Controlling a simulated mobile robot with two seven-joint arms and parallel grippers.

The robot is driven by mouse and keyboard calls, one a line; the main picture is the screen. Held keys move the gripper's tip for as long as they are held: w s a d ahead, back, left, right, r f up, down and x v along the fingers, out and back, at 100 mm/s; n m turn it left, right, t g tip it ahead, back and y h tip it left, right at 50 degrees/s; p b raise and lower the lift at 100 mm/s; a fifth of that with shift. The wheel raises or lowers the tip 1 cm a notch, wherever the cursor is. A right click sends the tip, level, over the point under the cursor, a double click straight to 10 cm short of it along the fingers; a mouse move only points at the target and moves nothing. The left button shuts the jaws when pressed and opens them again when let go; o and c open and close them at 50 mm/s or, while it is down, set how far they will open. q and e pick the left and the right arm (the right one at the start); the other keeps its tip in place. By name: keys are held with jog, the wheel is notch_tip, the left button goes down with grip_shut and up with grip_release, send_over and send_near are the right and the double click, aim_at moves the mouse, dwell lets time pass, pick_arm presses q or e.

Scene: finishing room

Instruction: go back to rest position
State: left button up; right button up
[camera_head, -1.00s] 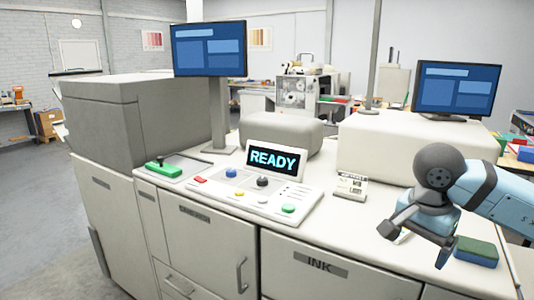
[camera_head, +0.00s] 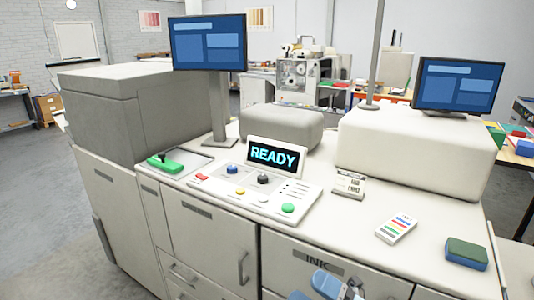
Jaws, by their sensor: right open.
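My right gripper (camera_head: 328,287) shows only in part at the bottom edge of the head view, in front of the INK drawer (camera_head: 300,254). It is open and holds nothing that I can see; its lower part is cut off by the frame. My left gripper is not in view. The console's control panel (camera_head: 258,205) stands on the counter behind, with its display (camera_head: 276,156) reading READY.
A white card with coloured stripes (camera_head: 396,228) and a green-and-blue block (camera_head: 466,253) lie on the counter's right part. A small printed block (camera_head: 350,186) stands beside the panel. Two monitors (camera_head: 209,43) (camera_head: 457,85) rise behind. The counter's front right is otherwise clear.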

pick_arm(q)
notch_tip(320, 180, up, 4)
jog(key=p, duration=0.3)
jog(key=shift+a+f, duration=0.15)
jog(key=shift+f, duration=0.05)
pick_arm(e)
jog(key=s+d+f+m+h, duration=0.4)
jog(key=s+f+m+h, duration=0.1)
jog(key=f+m, duration=0.4)
jog(key=s+d+f+m+h, duration=0.4)
jog(key=f+m+h, duration=0.2)
jog(key=f+m, duration=0.3)
jog(key=s+d+f+m+h, duration=0.3)
jog(key=s+f+m+h, duration=0.2)
jog(key=f+m, duration=0.3)
jog(key=shift+s+d+f+m+h, duration=0.4)
jog(key=shift+m+h, duration=0.4)
jog(key=shift+m, duration=0.4)
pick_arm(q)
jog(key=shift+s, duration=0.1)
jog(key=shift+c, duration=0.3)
